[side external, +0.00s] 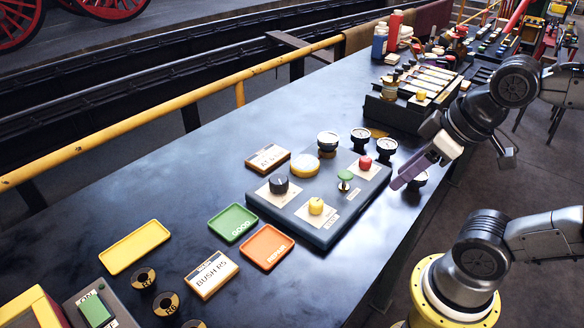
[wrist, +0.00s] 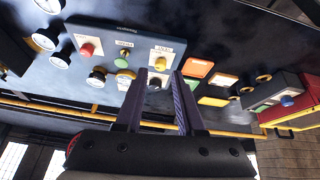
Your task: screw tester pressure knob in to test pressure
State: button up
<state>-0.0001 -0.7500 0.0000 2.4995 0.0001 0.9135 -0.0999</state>
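The tester (side external: 330,232) is a blue-grey box with a sloped panel on the dark bench; it also shows in the wrist view (wrist: 110,30). It carries a black knob (side external: 278,184), a yellow knob (side external: 316,206), a green knob (side external: 345,176) and a red knob (side external: 365,162). A round brass-rimmed part (side external: 304,165) sits at its back edge. The panel labels are too small to read, so I cannot tell which is the pressure knob. My gripper (side external: 402,180) is in the air right of the tester, apart from all knobs. In the wrist view its two fingers (wrist: 160,98) stand apart with nothing between.
Several gauges (side external: 361,136) stand behind the tester. A green tray (side external: 233,222), an orange tray (side external: 267,246) and a yellow tray (side external: 135,246) lie to its left. A bushes box (side external: 211,274) is in front. A dark valve rack (side external: 405,110) stands behind. The bench's left middle is clear.

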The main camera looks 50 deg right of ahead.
jog(key=o, duration=0.7)
jog(key=w+r+n, duration=0.1)
jog(key=r+n, duration=0.1)
jog(key=w+r+n, duration=0.3)
jog(key=r+n, duration=0.1)
jog(key=shift+w, duration=0.15)
jog(key=shift+o, duration=0.2)
jog(key=n+g, duration=0.5)
jog(key=n, duration=0.4)
send_over(278, 179)
notch_tip(278, 179, down, 6)
jog(key=f, duration=0.1)
notch_tip(278, 179, down, 14)
jog(key=c, duration=1.4)
